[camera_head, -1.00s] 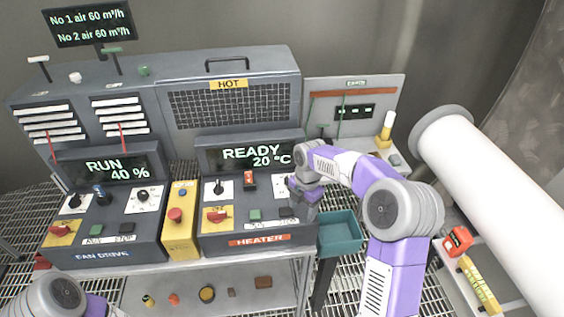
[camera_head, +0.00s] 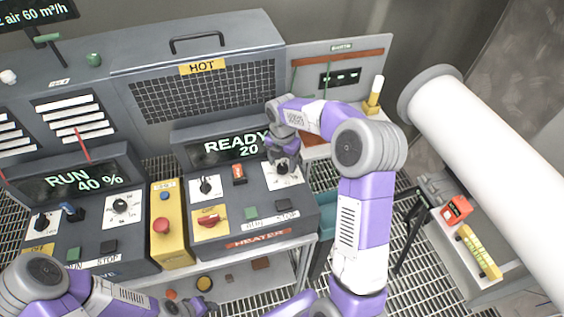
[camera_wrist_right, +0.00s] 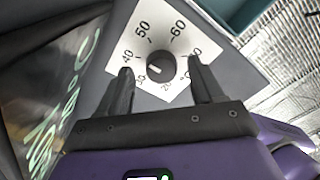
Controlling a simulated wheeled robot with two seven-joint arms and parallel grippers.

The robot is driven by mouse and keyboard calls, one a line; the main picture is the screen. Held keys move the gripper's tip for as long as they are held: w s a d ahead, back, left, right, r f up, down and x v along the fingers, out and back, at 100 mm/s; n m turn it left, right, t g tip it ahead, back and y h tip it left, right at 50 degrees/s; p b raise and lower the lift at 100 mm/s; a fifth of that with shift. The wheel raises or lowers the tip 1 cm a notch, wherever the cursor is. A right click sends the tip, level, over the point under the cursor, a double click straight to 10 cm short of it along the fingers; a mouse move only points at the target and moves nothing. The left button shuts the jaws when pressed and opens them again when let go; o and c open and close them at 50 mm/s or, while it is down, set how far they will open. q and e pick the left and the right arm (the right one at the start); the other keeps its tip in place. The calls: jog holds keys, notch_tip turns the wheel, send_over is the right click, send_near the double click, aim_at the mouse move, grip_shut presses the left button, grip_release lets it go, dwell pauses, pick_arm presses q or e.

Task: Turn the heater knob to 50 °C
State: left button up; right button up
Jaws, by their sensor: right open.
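The heater knob (camera_wrist_right: 158,66) is a small dark round knob on a white dial plate (camera_wrist_right: 120,62) marked in tens, with 50 at the upper left. A pale pointer mark shows on the knob, but I cannot read its setting exactly. My right gripper (camera_wrist_right: 160,84) is open in the right wrist view, its fingers on either side of the knob's near side, not closed on it. In the head view the right gripper (camera_head: 285,160) is over the dial plate, partly hiding it. The heater display (camera_head: 235,146) reads READY 20, partly covered. My left gripper (camera_head: 203,308) is low at the bottom edge, its jaws unclear.
Left of the dial are a black selector (camera_head: 206,187), an orange-red switch (camera_head: 239,173) and a red rotary switch (camera_head: 210,221). A yellow emergency-stop box (camera_head: 170,240) divides the heater and fan panels. A teal bin (camera_head: 327,208) and a white pipe (camera_head: 480,150) are to the right.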

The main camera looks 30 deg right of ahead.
jog(key=shift+s+f, duration=0.2)
jog(key=shift+f, duration=0.3)
jog(key=shift+w, duration=0.1)
jog(key=shift+c, duration=0.2)
jog(key=c, duration=1)
jog(key=shift+m, duration=0.3)
